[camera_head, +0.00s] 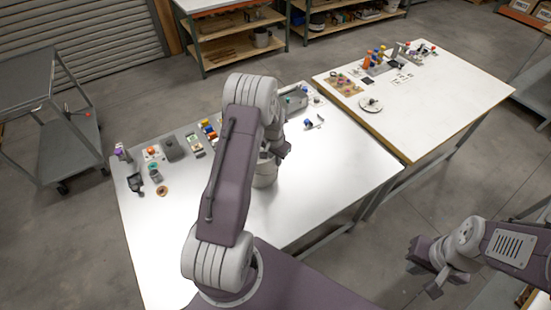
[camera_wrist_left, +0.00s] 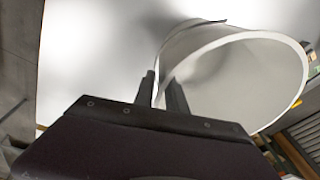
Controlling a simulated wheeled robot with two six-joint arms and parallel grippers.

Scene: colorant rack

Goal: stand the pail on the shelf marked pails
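The pail (camera_head: 264,176) is pale grey-white and stands on the near table, partly hidden behind my left arm. In the left wrist view the pail (camera_wrist_left: 240,75) fills the upper right, with its round open mouth and hollow inside showing. My left gripper (camera_head: 277,150) is at the pail's rim. In the wrist view its two fingers (camera_wrist_left: 162,88) are close together, one on each side of the pail's wall, and appear shut on it. My right gripper (camera_head: 427,275) is empty, fingers apart, over the floor at lower right. I cannot read any shelf mark for pails.
The near table (camera_head: 330,190) holds several small items along its far edge; its right part is clear. A second white table (camera_head: 440,105) stands to the right. A wooden shelf unit (camera_head: 225,48) at the back holds a dark pot (camera_head: 262,38). A grey cart (camera_head: 62,140) is at left.

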